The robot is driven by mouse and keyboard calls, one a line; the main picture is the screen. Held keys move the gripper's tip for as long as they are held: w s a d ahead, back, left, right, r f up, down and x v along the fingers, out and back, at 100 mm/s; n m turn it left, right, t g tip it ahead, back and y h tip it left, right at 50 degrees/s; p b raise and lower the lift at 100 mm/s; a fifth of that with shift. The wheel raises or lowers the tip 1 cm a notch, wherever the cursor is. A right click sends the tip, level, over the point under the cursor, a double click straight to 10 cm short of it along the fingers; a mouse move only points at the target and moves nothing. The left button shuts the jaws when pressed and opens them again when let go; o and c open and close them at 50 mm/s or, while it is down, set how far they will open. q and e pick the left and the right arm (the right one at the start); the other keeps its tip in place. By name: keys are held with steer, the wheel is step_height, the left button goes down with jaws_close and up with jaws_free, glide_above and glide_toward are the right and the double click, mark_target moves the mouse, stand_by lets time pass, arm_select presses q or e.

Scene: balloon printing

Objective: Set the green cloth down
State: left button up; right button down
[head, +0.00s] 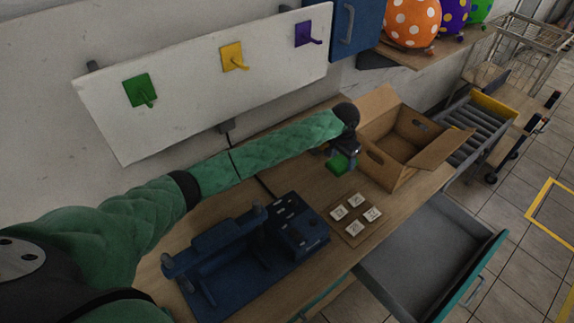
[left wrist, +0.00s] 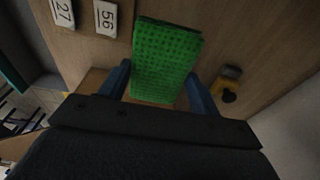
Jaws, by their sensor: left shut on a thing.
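The green cloth (head: 337,165) is a small flat green block-like piece near the open cardboard box in the head view. In the left wrist view the green cloth (left wrist: 165,60) lies between two blue fingers, with a bumpy texture. My left gripper (head: 345,150) is shut on the green cloth, over the wooden table; its fingers also show in the left wrist view (left wrist: 160,88). I cannot tell whether the cloth touches the table. My right gripper is not in view.
A cardboard box (head: 392,180) stands just right of the gripper. Number tiles (head: 355,200) lie on a small board in front. A dark blue machine (head: 225,250) is at left. An open grey drawer (head: 415,262) juts out at the front right. Coloured hooks (head: 140,91) hang above.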

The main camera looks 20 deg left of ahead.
arm_select(q)
steer(key=a+f+b, duration=0.1)
steer(key=a+f, duration=0.1)
steer(key=a, duration=0.1)
steer(key=a+f+b, duration=0.1)
steer(key=a+f, duration=0.1)
steer(key=a, duration=0.1)
steer(key=a+f+b, duration=0.2)
steer(key=a, duration=0.1)
steer(key=shift+w+a+f, duration=0.15)
steer(key=shift+a+f, duration=0.05)
steer(key=shift+a, duration=0.05)
steer(key=shift+a+f+b, duration=0.4)
steer(key=shift+a+b, duration=0.1)
steer(key=shift+a, duration=0.35)
steer(key=shift+w+d, duration=0.1)
steer(key=shift+f, duration=0.3)
step_height(320, 180, down, 3)
steer(key=b, duration=0.3)
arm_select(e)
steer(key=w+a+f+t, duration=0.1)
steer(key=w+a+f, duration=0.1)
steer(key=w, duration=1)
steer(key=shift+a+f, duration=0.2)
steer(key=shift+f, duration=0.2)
arm_select(q)
steer(key=shift+f, duration=0.1)
steer(key=o, duration=0.9)
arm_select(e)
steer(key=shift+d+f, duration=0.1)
